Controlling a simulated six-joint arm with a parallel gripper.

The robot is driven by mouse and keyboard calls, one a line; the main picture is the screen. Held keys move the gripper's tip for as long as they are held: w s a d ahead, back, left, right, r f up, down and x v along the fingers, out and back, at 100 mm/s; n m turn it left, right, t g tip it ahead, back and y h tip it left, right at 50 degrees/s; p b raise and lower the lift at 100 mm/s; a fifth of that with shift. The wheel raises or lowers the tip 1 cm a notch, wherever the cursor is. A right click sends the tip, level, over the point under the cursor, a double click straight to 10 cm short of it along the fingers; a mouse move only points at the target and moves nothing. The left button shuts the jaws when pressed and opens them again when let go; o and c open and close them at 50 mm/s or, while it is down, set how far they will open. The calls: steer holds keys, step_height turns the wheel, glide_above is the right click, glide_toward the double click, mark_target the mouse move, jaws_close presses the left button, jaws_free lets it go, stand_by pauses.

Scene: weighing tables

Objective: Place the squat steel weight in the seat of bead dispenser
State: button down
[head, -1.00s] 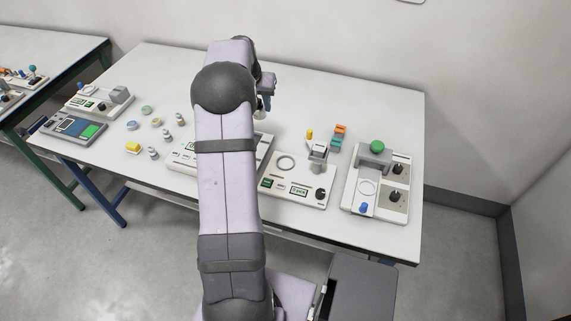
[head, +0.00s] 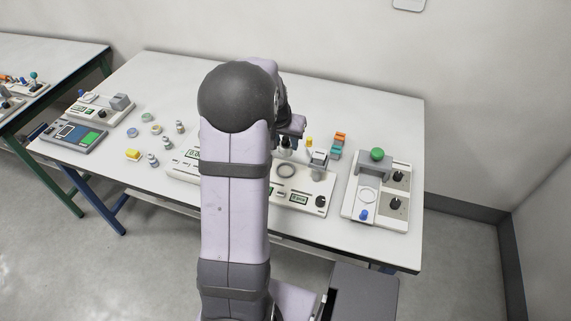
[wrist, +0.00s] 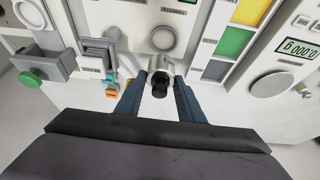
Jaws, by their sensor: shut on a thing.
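My gripper (wrist: 158,98) is shut on a small steel weight (wrist: 161,66) with a dark top, seen between the two blue-grey fingers in the wrist view. In the head view the weight (head: 286,152) shows only partly below my gripper (head: 287,141). It is just behind a white device with a ring-shaped seat (head: 286,171), a grey spout block (head: 319,157) and a black knob; I take this for the bead dispenser. The seat ring (wrist: 163,38) also shows in the wrist view, apart from the weight. The weight's underside is hidden.
A device with a green ball (head: 377,154) and two black knobs stands at the right. Orange and teal blocks (head: 338,145) and a yellow piece stand behind the spout. A scale (head: 183,168) is partly hidden by my arm. Several small weights (head: 167,144) stand at the left.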

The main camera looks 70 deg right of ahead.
mark_target(284, 156)
steer(key=shift+d+f+p, duration=0.1)
steer(key=shift+f+p, duration=0.4)
steer(key=shift+f, duration=3.7)
steer(key=shift+f, duration=0.15)
steer(key=c, duration=1.2)
jaws_free()
steer(key=shift+v, duration=0.85)
steer(key=b+v, duration=0.2)
steer(key=v, duration=0.8)
steer(key=shift+r, duration=0.25)
